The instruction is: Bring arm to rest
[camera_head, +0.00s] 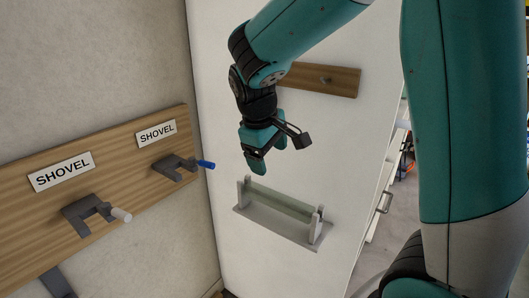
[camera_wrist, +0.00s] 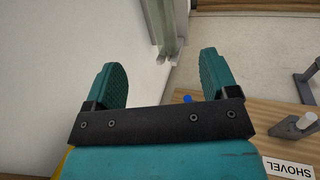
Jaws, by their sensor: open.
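My gripper (camera_head: 258,163) hangs down at the end of my teal arm, in front of the white wall and above a wall-mounted bracket with a pale glass-like bar. In the wrist view my gripper (camera_wrist: 162,82) shows two teal fingers spread well apart with nothing between them. The bracket (camera_head: 283,213) is below and slightly right of my gripper in the head view, apart from it as far as I can tell. Part of it also shows beyond the fingers in the wrist view (camera_wrist: 165,30).
A wooden board (camera_head: 150,190) with two "SHOVEL" labels bears grey hooks, one holding a white-ended handle (camera_head: 121,214), the other a blue-ended one (camera_head: 206,164). A smaller wooden board (camera_head: 335,80) is behind my arm. Drawers with a handle (camera_head: 384,202) stand at right.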

